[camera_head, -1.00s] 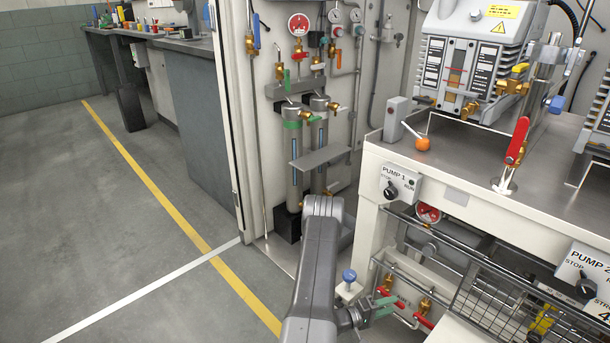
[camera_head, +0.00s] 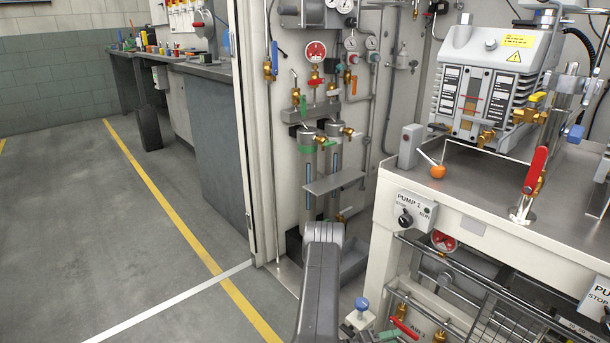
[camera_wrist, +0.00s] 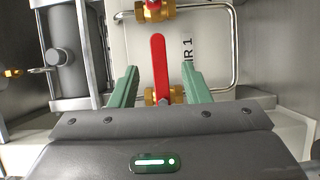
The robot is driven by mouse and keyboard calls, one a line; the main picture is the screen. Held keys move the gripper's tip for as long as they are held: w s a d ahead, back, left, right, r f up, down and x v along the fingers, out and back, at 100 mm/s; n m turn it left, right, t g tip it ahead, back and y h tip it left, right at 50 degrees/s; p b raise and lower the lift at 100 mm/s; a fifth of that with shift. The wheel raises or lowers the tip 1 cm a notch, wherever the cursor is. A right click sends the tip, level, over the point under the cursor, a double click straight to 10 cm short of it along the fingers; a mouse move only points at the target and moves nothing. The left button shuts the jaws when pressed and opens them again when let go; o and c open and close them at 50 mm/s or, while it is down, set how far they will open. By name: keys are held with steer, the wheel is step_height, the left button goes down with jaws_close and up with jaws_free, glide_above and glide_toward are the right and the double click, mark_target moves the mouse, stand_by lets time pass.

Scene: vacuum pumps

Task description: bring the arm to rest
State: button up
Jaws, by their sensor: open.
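My arm (camera_head: 320,285) reaches down at the bottom middle of the head view. My gripper (camera_wrist: 158,70) shows in the wrist view with its two green fingers apart. A red valve lever (camera_wrist: 158,62) on a brass valve (camera_wrist: 155,96) stands in the gap between the fingers, with visible space on both sides. How far the lever lies below the fingertips I cannot tell. In the head view the gripper is mostly cut off by the bottom edge.
A white bench (camera_head: 500,245) with a PUMP 1 switch (camera_head: 405,217) stands close on the right. Behind my arm is a cabinet panel with gauges (camera_head: 316,51) and pipes. A metal rail (camera_wrist: 236,50) runs near the lever. Open floor (camera_head: 70,240) lies to the left.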

mark_target(410, 336)
steer(key=x, duration=0.7)
steer(key=shift+f+m+y, duration=0.3)
steer(key=shift+f+m, duration=0.2)
steer(key=shift+m, duration=0.3)
